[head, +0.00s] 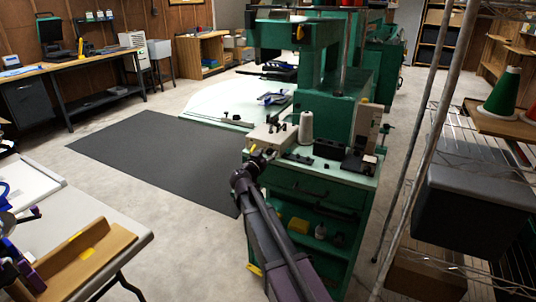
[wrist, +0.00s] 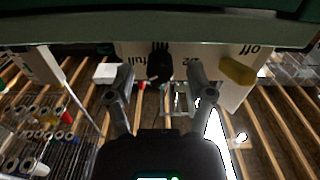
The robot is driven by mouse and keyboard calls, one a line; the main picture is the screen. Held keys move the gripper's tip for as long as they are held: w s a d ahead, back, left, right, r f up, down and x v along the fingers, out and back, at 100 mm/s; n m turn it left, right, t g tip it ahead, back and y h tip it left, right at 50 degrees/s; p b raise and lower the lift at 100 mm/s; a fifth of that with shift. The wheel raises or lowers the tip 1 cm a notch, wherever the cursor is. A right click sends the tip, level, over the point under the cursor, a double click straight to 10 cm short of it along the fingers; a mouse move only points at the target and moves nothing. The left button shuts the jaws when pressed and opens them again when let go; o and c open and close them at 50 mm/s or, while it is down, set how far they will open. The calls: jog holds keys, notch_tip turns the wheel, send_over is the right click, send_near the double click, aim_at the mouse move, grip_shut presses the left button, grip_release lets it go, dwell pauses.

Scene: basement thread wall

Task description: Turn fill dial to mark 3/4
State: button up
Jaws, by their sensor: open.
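The black fill dial (wrist: 160,66) sits on a pale panel (wrist: 212,52) in the wrist view. Printed marks read "full" to its left, "1/2" close to its right and "off" further right. The picture does not show a 3/4 mark, and the dial's pointer is too dark to read. My gripper (wrist: 161,80) is open, one finger on each side of the dial in the picture, with visible gaps. In the head view my gripper (head: 259,158) is at the front left of the green machine's top, and the dial cannot be made out.
A yellow knob or lever (wrist: 237,70) is right of the dial. On the green machine (head: 308,190) stand a white thread cone (head: 306,128) and a dark block (head: 328,149). A wire rack (head: 470,150) stands at right. Dark floor mat (head: 150,155) is clear at left.

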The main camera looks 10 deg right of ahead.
jog(key=shift+w+d, duration=0.15)
grip_shut()
jog(key=shift+n, duration=0.4)
jog(key=n, duration=1.1)
dwell(0.4)
dwell(0.5)
